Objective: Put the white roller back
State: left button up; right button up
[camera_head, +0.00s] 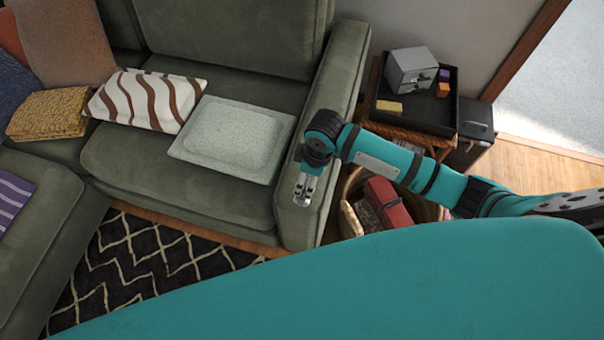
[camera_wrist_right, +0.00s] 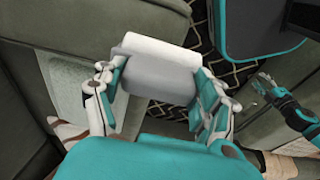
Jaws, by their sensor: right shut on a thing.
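In the head view, my right gripper (camera_head: 304,190) points down over the arm (camera_head: 318,150) of the green sofa. The roller cannot be made out in that view. A second teal arm, my left, shows at the right of the right wrist view. Its gripper (camera_wrist_right: 262,84) is small there and its opening is unclear; it is out of the head view.
On the right, a black tray (camera_head: 425,118) holds a grey box (camera_head: 411,68) and small coloured blocks. A basket (camera_head: 350,182) with a red item (camera_head: 387,202) stands below.

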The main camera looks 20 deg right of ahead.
jog(key=shift+w+a, duration=0.25)
jog(key=shift+w, duration=0.6)
jog(key=f, duration=0.2)
jog(key=shift+w+a+f, duration=0.1)
jog(key=shift+w+f, duration=0.25)
jog(key=shift+w, duration=0.05)
jog(key=shift+f, duration=0.5)
jog(key=shift+f, duration=0.1)
jog(key=o, duration=1.1)
jog(key=r, duration=0.4)
jog(key=d+r, duration=0.1)
jog(key=r, duration=0.3)
jog(key=s+r, duration=0.1)
jog(key=r, duration=0.3)
jog(key=shift+d+p, duration=0.25)
jog(key=shift+p, duration=0.1)
